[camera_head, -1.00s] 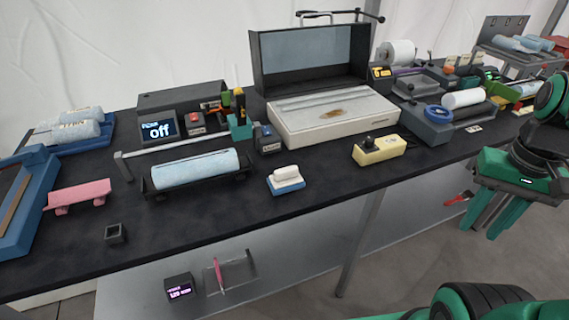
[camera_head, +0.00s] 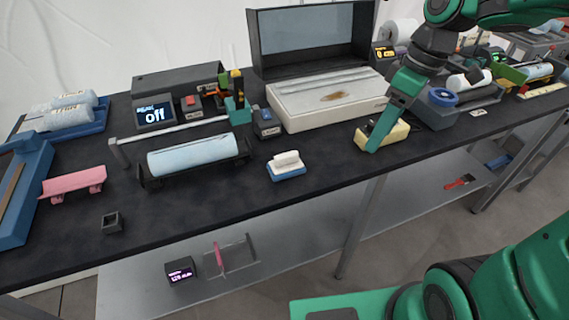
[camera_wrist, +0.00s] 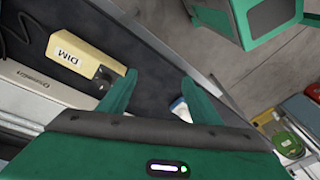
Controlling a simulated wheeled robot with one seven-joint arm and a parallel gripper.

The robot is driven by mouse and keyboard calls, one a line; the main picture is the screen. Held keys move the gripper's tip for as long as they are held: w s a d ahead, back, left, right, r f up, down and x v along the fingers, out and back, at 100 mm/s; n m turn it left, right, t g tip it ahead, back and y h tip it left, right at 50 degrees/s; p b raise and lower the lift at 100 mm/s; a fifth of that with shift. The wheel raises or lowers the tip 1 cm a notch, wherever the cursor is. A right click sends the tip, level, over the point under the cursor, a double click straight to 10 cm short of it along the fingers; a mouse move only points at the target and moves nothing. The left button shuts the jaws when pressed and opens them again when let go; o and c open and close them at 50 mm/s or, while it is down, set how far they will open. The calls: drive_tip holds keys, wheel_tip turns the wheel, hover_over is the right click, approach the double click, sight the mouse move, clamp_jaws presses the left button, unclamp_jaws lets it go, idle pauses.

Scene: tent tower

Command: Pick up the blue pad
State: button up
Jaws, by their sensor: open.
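The blue pad (camera_head: 287,168) is a small block with a white handle on top and a blue base. It lies on the dark bench near the front edge, left of the cream DIM box. My gripper (camera_head: 375,143) is to the right of the pad, at the cream box in the head view, and apart from the pad. In the wrist view my gripper (camera_wrist: 160,80) is open with nothing between its fingers. The pad (camera_wrist: 180,106) shows there beside the right finger, which hides part of it.
The cream DIM box (camera_wrist: 85,62) with a black knob is close to the left finger. Behind the pad stand a small dark switch box (camera_head: 267,126) and a white-based open case (camera_head: 330,100). A blue roll (camera_head: 193,155) lies on a rack to the left. The bench around the pad is clear.

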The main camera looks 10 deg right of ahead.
sight(287, 154)
drive_tip(key=w+a+f+n, duration=0.1)
drive_tip(key=a+n, duration=0.3)
drive_tip(key=a, duration=0.2)
drive_tip(key=w+a+n+g+y, duration=0.1)
drive_tip(key=a+n, duration=0.3)
drive_tip(key=a, duration=0.2)
drive_tip(key=w+a+f+n+y, duration=0.1)
drive_tip(key=a+n, duration=0.3)
drive_tip(key=a, duration=0.2)
drive_tip(key=shift+w+a+f+g, duration=0.15)
drive_tip(key=shift+w+f+g, duration=0.15)
drive_tip(key=shift+w, duration=0.1)
drive_tip(key=shift+x, duration=3.1)
drive_tip(key=shift+d+f, duration=0.1)
drive_tip(key=shift+d, duration=0.1)
drive_tip(key=shift+c, duration=0.4)
drive_tip(key=c, duration=0.9)
